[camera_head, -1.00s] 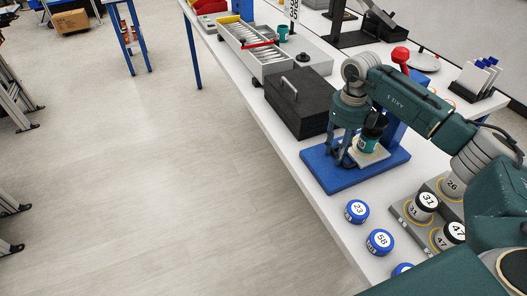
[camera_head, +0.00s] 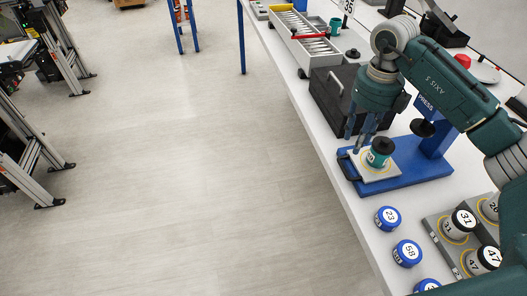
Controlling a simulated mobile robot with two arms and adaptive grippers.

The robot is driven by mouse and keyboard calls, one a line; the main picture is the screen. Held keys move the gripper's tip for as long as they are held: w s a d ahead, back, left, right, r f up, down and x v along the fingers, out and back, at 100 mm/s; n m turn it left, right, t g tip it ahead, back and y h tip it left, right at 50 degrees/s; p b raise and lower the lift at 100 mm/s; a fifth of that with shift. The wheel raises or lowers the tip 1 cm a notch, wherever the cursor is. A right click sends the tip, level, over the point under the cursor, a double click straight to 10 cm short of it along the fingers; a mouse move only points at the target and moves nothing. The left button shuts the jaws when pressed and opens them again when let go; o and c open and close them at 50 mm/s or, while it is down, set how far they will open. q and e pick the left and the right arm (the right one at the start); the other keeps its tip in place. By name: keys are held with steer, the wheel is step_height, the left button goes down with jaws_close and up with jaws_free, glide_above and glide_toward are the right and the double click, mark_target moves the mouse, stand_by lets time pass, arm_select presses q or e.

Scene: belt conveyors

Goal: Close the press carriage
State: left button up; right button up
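The press (camera_head: 432,150) has a blue base and a blue column marked PRESS, with a dark round head (camera_head: 423,127) on it. Its carriage, a pale plate (camera_head: 392,173) with a black handle (camera_head: 347,170), sits out at the left side of the base. A teal can with a dark lid (camera_head: 380,151) stands upright on the plate, left of the head and not under it. My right gripper (camera_head: 357,142) points down just above and behind the handle and can. Its fingers look apart, with nothing seen between them. My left gripper is out of view.
A black box (camera_head: 335,97) stands close behind the press. A grey tray with numbered pieces (camera_head: 437,228) is at the lower right. A long grey bin (camera_head: 305,45) is farther back.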

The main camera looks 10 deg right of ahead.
steer(key=a+n+y, duration=0.1)
steer(key=a+y, duration=0.8)
steer(key=a, duration=1.5)
steer(key=shift+w+a+f+n+t+y, duration=0.2)
steer(key=shift+a+f+n+t+y, duration=0.1)
steer(key=shift+a+f+n, duration=0.1)
